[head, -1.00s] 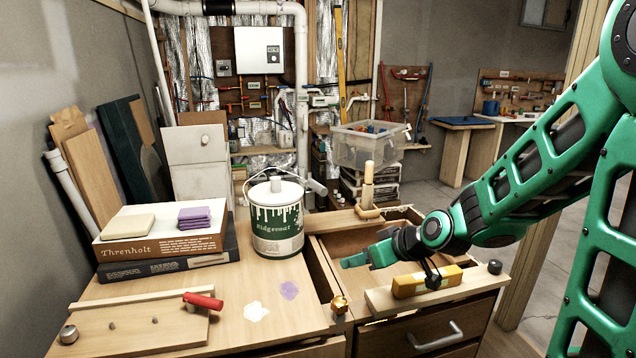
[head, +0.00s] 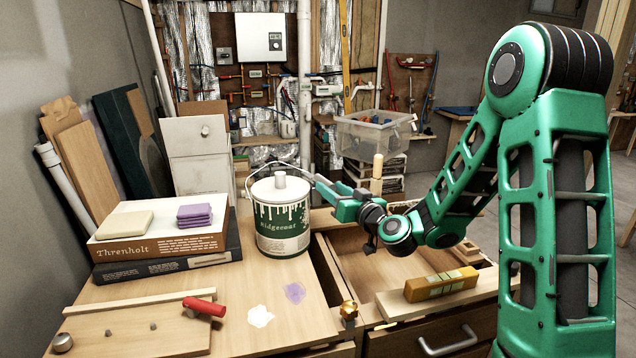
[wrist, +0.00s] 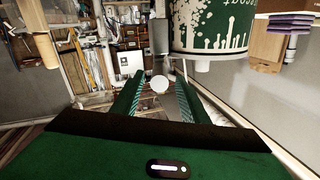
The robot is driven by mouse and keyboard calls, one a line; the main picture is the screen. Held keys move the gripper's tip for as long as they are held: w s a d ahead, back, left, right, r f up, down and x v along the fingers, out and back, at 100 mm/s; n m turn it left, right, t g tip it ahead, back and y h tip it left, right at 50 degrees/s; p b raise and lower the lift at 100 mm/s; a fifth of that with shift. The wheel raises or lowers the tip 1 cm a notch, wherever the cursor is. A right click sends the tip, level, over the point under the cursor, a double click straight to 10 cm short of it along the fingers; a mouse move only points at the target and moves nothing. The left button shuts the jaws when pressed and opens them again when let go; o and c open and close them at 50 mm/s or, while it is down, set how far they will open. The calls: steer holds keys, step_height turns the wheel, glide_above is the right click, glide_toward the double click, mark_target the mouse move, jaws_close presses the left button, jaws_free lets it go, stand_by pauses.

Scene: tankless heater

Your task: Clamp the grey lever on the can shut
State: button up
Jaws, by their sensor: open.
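The can (head: 282,220) is white and dark green, labelled "Ridgecoat", and stands upright on the bench with a white knob (head: 279,180) on its lid. My gripper (head: 328,193) is open, just right of the can's upper rim, with its fingers pointing left. The grey lever is mostly hidden behind the fingers in the head view. In the wrist view the can (wrist: 212,28) appears upside down at the top. A pale round end (wrist: 160,84), probably the lever's, shows between my two open fingers (wrist: 157,92). I cannot tell whether they touch it.
Stacked books (head: 165,245) with a sponge and purple cloths lie left of the can. An open drawer (head: 350,262) is below my arm, and a yellow level (head: 440,285) lies on its front. A wooden peg (head: 377,175) stands behind my gripper. A red-handled tool (head: 205,306) lies in front.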

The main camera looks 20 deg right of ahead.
mark_target(320, 179)
steer(key=x, duration=0.7)
steer(key=shift+w, duration=0.25)
steer(key=shift+c, duration=0.6)
jaws_close()
